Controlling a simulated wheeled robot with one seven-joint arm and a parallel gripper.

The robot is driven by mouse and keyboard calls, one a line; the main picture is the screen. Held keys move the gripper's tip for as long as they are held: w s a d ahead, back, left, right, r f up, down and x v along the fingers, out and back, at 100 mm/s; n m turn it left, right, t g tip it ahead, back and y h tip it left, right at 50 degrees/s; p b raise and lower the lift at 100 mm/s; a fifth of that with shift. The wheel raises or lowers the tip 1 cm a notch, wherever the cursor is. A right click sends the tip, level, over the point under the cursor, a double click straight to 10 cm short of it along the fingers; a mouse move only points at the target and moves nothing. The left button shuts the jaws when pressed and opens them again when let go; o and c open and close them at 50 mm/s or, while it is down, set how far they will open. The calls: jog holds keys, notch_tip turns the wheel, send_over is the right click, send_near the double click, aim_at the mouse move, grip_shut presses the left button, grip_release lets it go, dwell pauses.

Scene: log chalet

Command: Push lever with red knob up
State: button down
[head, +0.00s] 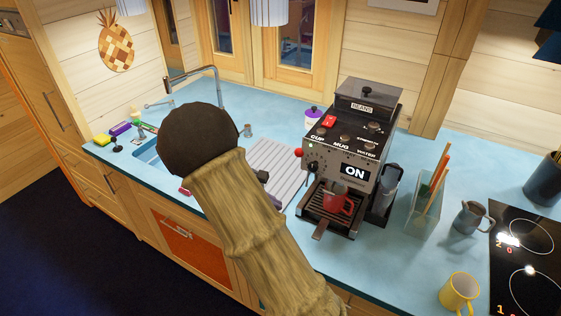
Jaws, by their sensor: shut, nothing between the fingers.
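The coffee machine (353,150) stands on the blue counter. The lever's red knob (299,152) sticks out at the machine's left side, near its upper front edge. The lever's stem is too small to make out clearly. My gripper (264,177) shows only as small dark parts at the right edge of my thick, bark-like arm, which hides most of it. It is shut and empty, left of and lower in the picture than the red knob, with a visible gap between them.
A red mug (336,203) stands on the machine's drip tray, under an ON display. A ribbed drainboard (279,165) lies left of the machine. A glass holder (424,200), grey jug (469,220) and yellow mug (459,292) stand right, near the black hob (532,262).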

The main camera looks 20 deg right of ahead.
jog(key=s+a+r+m+t+y, duration=0.2)
jog(key=s+m+y, duration=0.2)
jog(key=s+m, duration=0.2)
jog(key=s+a+r+m+t+y, duration=0.2)
jog(key=s+a+m+y, duration=0.1)
jog(key=s+m, duration=0.4)
jog(key=shift+s+a+t+y+b, duration=0.3)
jog(key=shift+s+t+y, duration=0.1)
jog(key=shift+s+y, duration=0.45)
jog(key=shift+w+r, duration=0.1)
jog(key=shift+w, duration=0.05)
